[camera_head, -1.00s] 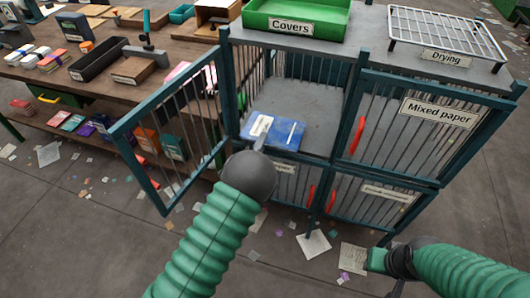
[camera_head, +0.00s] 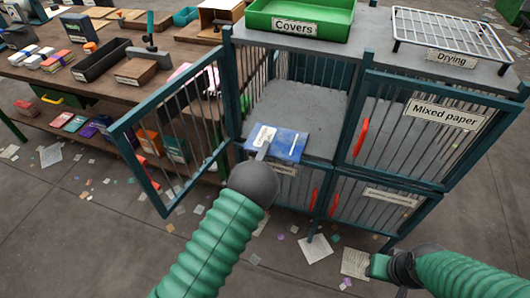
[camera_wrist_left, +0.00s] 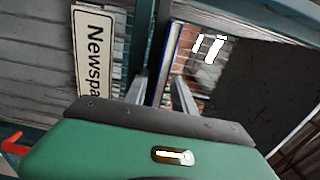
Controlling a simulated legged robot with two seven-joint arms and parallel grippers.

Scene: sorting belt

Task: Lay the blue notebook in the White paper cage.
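The blue notebook (camera_head: 288,143), with a white label, is at the front opening of the upper left cage compartment (camera_head: 305,105), roughly level with its floor edge. My left gripper (camera_head: 263,151) is shut on its near edge. In the left wrist view the notebook (camera_wrist_left: 171,62) shows edge-on between the two fingers (camera_wrist_left: 163,95). The compartment's barred door (camera_head: 170,135) stands swung open to the left, and the compartment looks empty. No White paper label is readable. My right gripper (camera_head: 378,266) hangs low at the right; its fingers cannot be made out.
The closed Mixed paper door (camera_head: 440,115) is to the right, with a red handle (camera_head: 360,137). Below the opening is a closed compartment; the wrist view shows a Newspaper-type label (camera_wrist_left: 95,55). A green Covers tray (camera_head: 298,18) and a Drying rack (camera_head: 450,32) stand on top.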

